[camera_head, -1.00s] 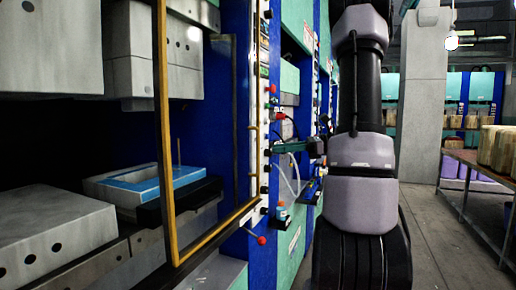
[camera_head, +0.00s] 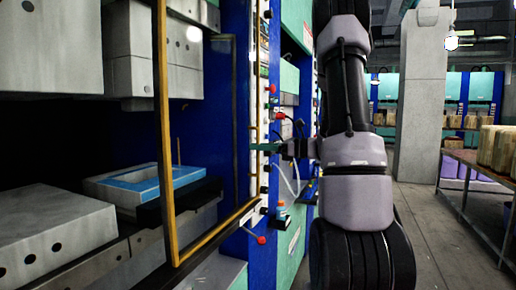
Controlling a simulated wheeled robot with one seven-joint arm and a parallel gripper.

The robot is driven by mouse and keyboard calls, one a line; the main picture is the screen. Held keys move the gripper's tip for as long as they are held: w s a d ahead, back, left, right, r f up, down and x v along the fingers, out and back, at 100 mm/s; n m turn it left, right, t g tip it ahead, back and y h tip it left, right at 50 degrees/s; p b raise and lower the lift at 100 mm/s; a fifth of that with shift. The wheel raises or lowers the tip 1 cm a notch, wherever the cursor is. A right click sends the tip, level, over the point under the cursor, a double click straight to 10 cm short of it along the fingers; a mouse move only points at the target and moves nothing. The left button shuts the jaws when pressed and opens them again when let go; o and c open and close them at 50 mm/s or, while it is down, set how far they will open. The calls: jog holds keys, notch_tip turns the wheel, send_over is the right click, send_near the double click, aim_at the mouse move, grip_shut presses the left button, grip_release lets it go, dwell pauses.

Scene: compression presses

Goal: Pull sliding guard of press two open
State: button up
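The sliding guard (camera_head: 167,130) of the press in front of me is a tall yellow-edged frame on the left, with its lower yellow rail (camera_head: 220,231) running back towards the blue press column. A thin upright yellow handle (camera_head: 252,165) is at the guard's far side, by the white control strip. My gripper (camera_head: 255,147) reaches left from my arm, and its green fingertips overlap the handle in the picture. I cannot tell whether they touch or enclose it. The finger gap is not visible.
Grey press blocks and a blue-topped mould (camera_head: 145,181) lie behind the guard. A red knob (camera_head: 261,240) and a small bottle (camera_head: 281,211) stick out low beside the column. A table with wooden blocks (camera_head: 497,149) stands right; the floor between is clear.

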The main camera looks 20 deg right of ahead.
grip_shut()
dwell(1.5)
